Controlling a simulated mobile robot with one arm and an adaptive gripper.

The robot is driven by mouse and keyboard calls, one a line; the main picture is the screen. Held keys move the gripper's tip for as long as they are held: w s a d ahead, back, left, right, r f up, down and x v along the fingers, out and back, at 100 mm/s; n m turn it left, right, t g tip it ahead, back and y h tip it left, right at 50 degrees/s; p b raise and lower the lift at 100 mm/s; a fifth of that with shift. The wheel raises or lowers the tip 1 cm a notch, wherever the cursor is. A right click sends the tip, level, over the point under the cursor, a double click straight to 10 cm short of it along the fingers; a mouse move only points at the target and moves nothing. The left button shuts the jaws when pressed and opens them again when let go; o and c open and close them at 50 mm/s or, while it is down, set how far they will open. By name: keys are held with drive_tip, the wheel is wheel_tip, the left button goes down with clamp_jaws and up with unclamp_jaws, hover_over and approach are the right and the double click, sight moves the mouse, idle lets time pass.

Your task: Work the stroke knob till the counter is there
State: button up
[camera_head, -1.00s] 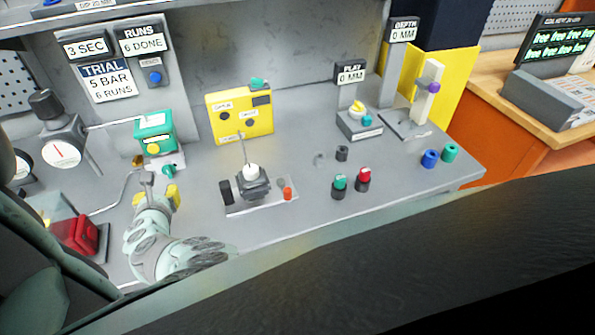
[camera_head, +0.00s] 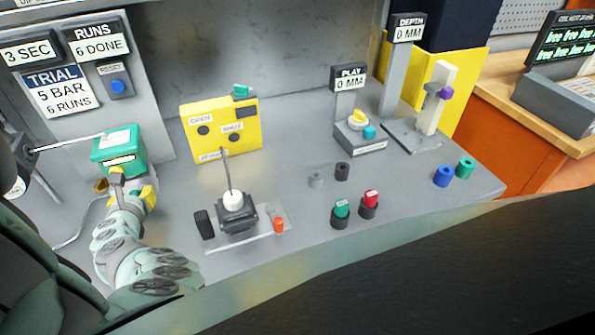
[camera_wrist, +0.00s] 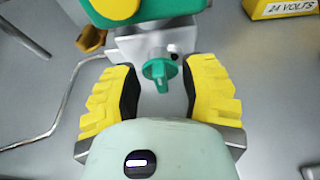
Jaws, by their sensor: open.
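The green knob (camera_wrist: 159,72) shows in the wrist view below a green box (camera_wrist: 150,8), on a grey mount. My gripper (camera_wrist: 158,82) is open, its yellow pads on either side of the knob with gaps visible. In the head view my gripper (camera_head: 133,185) is just below the green box (camera_head: 119,146) and hides the knob. The runs counter (camera_head: 97,40) reads 6 DONE. The trial card (camera_head: 62,90) reads 5 BAR, 6 RUNS.
A reset panel with a blue button (camera_head: 118,86) is under the counter. A yellow box (camera_head: 221,130) and a black device with a white top (camera_head: 236,212) stand to the right. A bent metal tube (camera_wrist: 68,100) runs left of the gripper.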

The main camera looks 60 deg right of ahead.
drive_tip(key=shift+w+d+f, duration=0.1)
drive_tip(key=shift+w+f, duration=0.05)
drive_tip(key=shift+w, duration=0.1)
drive_tip(key=shift+o, duration=0.3)
clamp_jaws()
drive_tip(key=shift+s, duration=0.1)
